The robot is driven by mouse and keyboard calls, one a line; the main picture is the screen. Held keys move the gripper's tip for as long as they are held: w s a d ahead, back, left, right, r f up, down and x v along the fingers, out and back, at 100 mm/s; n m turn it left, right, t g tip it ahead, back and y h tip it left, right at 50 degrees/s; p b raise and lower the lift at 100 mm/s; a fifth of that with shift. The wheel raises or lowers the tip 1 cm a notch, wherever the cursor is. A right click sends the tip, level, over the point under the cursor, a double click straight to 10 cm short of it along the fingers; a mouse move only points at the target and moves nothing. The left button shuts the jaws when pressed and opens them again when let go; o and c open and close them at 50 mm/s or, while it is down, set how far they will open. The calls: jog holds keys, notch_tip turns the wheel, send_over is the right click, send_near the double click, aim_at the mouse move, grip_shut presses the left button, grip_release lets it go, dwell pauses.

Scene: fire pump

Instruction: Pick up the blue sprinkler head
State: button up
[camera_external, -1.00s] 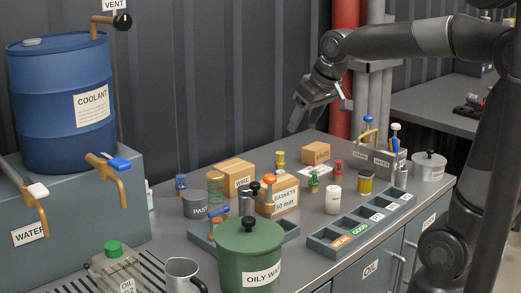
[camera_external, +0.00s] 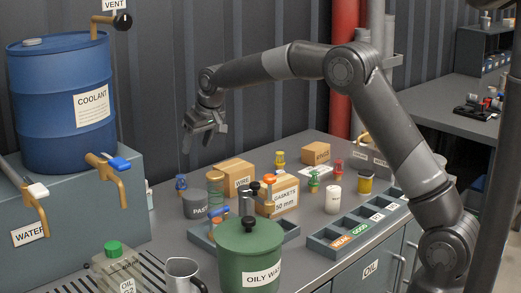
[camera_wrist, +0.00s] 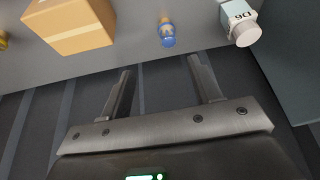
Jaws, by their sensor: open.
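The blue sprinkler head (camera_external: 181,183) stands on the grey bench near the back wall, just behind the paste tin. In the wrist view the blue sprinkler head (camera_wrist: 167,35) is near the top middle, beyond my fingertips and roughly between their lines. My gripper (camera_external: 197,147) is open and empty, pointing down in the air above the back of the bench, higher than the sprinkler head and slightly to its right. The two spread fingers show in the wrist view (camera_wrist: 160,68), with nothing between them.
The grey paste tin (camera_external: 196,205) stands close in front of the sprinkler head, and a cardboard wire box (camera_external: 236,172) is to its right. The blue coolant drum (camera_external: 60,105) rises at left.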

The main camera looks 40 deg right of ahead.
aim_at(183, 175)
jog(key=x, duration=0.6)
jog(key=w+a+x, duration=0.1)
jog(key=x, duration=0.2)
jog(key=shift+w, duration=0.15)
jog(key=shift+a+x, duration=0.2)
jog(key=shift+x, duration=2.55)
jog(key=c, duration=1.1)
